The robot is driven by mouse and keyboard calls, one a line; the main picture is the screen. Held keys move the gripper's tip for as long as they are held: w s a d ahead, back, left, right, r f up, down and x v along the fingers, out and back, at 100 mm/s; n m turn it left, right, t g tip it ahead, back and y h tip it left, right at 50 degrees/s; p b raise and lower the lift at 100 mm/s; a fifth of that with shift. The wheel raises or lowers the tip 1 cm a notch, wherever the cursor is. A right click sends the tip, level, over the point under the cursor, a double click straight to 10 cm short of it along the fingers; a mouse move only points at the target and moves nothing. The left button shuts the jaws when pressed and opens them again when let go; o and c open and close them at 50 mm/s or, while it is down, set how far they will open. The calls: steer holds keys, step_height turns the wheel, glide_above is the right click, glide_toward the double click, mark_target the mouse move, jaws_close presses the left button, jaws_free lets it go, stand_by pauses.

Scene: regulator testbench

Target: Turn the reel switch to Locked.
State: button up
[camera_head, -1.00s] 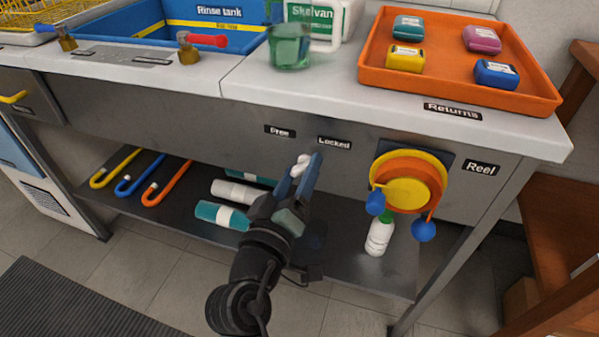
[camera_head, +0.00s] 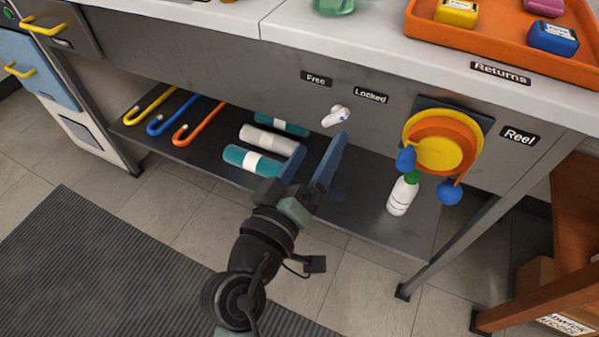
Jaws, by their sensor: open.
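The reel switch (camera_head: 336,116) is a small white knob on the grey bench front. It sits below and between the "Free" label (camera_head: 316,79) and the "Locked" label (camera_head: 371,95). Its long shape slants, with the upper end to the right, on the Locked side; its exact setting is hard to read. My gripper (camera_head: 322,143) is open, with two blue fingers pointing up toward the switch. The fingertips are just below the knob in the picture, and the knob is not between them. The reel (camera_head: 441,144), yellow and orange with blue balls, is mounted to the right.
An orange Returns tray (camera_head: 500,53) is on the bench top. The bench leg (camera_head: 470,243) stands at right.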

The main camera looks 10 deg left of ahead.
steer(key=v, duration=0.6)
stand_by(0.4)
steer(key=w+d+r+m+t+y, duration=0.1)
steer(key=w+d+r+m+t, duration=0.15)
steer(key=r, duration=1.05)
steer(key=w+d+r+m+t+y, duration=0.1)
steer(key=w+r+m+t, duration=0.15)
steer(key=r, duration=0.95)
steer(key=s+r+t+y+p, duration=0.1)
steer(key=s+r+t+y, duration=0.35)
steer(key=r, duration=1.25)
steer(key=s+r+p, duration=0.3)
steer(key=r+p, duration=3.5)
steer(key=shift+d+r+t+h, duration=0.25)
steer(key=shift+r+t+h, duration=0.1)
steer(key=shift+h, duration=0.1)
